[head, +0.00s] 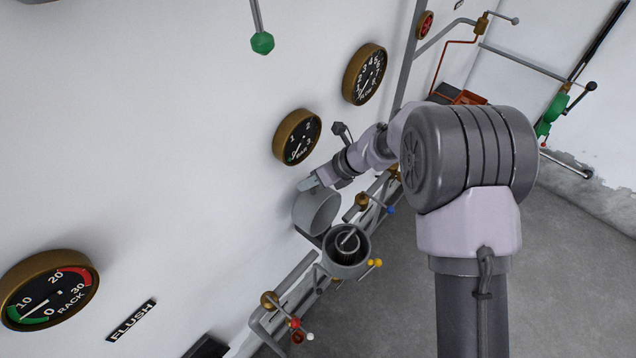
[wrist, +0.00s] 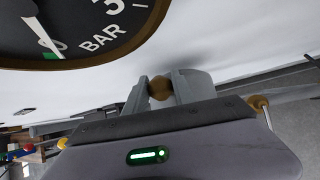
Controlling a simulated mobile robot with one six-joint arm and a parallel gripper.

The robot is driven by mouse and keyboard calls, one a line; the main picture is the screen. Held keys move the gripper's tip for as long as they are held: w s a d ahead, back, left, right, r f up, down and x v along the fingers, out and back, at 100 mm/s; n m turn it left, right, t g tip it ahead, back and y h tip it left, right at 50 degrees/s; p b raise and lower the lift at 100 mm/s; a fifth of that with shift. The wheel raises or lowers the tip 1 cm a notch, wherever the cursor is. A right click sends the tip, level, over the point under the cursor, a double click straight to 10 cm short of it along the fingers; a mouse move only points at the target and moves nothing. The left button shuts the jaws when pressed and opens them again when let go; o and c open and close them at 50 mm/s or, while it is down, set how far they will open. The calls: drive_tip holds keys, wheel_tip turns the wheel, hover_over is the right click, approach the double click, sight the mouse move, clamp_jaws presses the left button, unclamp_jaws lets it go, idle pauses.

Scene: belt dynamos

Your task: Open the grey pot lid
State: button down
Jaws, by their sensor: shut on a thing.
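The grey pot (head: 346,262) stands below the gauges in the head view, its mouth uncovered, with a rod-like part inside. Its grey lid (head: 316,213) is swung up, tilted steeply beside the wall to the upper left of the pot. My gripper (head: 307,184) is at the lid's upper edge. In the wrist view my gripper (wrist: 160,91) is shut on a round brass knob (wrist: 160,87), with a finger on either side. The fingers hide part of the knob, and the lid is mostly hidden there.
A brass-rimmed BAR gauge (head: 297,137) is close above my gripper; its face fills the wrist view's upper left (wrist: 65,25). Pipes and small coloured valve handles (head: 375,263) surround the pot.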

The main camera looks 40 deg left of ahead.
drive_tip(key=shift+a+f, duration=0.2)
drive_tip(key=shift+a, duration=0.3)
drive_tip(key=c, duration=1.1)
unclamp_jaws()
drive_tip(key=shift+o, duration=0.2)
drive_tip(key=v, duration=1.7)
drive_tip(key=shift+d+r, duration=0.15)
drive_tip(key=shift+d, duration=0.1)
